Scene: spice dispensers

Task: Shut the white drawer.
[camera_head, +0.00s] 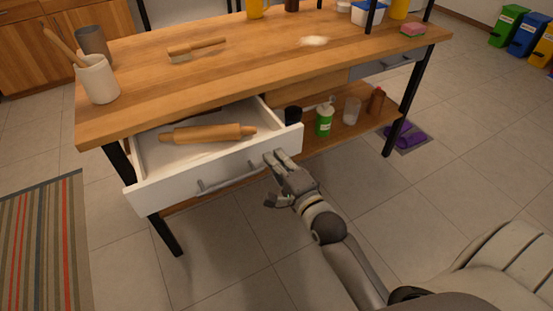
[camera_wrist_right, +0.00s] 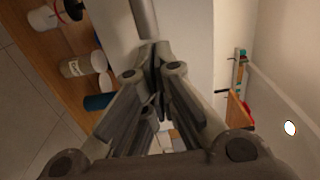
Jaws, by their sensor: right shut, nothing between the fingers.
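The white drawer (camera_head: 215,170) stands open under the left part of the wooden table, with a rolling pin (camera_head: 208,133) lying inside. Its front carries a grey bar handle (camera_head: 232,180). My right gripper (camera_head: 275,158) is at the right end of the drawer front, close to the handle's right end. In the right wrist view the shut fingertips (camera_wrist_right: 152,48) are at the end of the grey handle bar (camera_wrist_right: 146,18), in front of the white drawer front (camera_wrist_right: 183,35). I cannot tell whether they touch it. The fingers hold nothing. My left gripper is out of view.
The wooden table (camera_head: 230,70) holds a utensil crock (camera_head: 98,80), a brush (camera_head: 196,48) and a pink sponge (camera_head: 412,29). The lower shelf (camera_head: 345,127) holds several containers, including a green one (camera_head: 324,121). A black table leg (camera_head: 404,110) stands at right. Floor in front is clear.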

